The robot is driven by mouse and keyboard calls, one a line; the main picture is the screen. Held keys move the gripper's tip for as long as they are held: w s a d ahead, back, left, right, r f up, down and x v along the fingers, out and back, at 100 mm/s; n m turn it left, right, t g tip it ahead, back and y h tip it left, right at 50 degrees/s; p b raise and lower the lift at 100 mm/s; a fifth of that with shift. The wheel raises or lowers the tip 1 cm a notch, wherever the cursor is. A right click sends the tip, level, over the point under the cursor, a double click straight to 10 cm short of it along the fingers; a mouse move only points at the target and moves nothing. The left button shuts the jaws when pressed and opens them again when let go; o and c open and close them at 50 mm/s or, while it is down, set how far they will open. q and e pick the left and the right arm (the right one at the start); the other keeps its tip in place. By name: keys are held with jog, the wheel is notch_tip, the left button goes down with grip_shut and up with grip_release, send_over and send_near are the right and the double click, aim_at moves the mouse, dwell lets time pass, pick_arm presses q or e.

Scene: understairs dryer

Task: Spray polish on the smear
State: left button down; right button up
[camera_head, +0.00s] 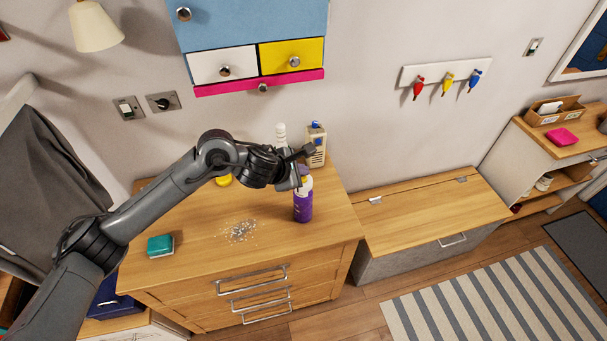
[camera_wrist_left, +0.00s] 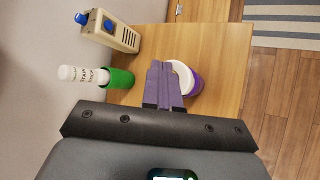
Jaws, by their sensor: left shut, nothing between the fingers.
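The smear (camera_head: 240,231) is a pale speckled patch on top of the wooden dresser (camera_head: 200,220). A purple bottle with a white upper part (camera_head: 303,206) stands upright to the right of the smear. The bottle also shows in the left wrist view (camera_wrist_left: 195,84), partly hidden behind my fingers. My left gripper (camera_head: 301,178) is at the bottle's top in the head view; its fingers (camera_wrist_left: 163,68) are shut and empty, beside the bottle. Whether they touch it I cannot tell. My right gripper is in neither view.
Behind my left gripper stand a white-topped green bottle (camera_wrist_left: 118,77) and a beige device with blue knobs (camera_wrist_left: 112,32). A teal sponge (camera_head: 160,246) lies left of the smear. A yellow object (camera_head: 223,181) is partly hidden by my arm. A wooden-lidded bench (camera_head: 425,210) is at right.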

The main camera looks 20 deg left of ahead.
pick_arm(q)
jog(key=shift+r+p, duration=1.75)
jog(key=shift+r, duration=1.3)
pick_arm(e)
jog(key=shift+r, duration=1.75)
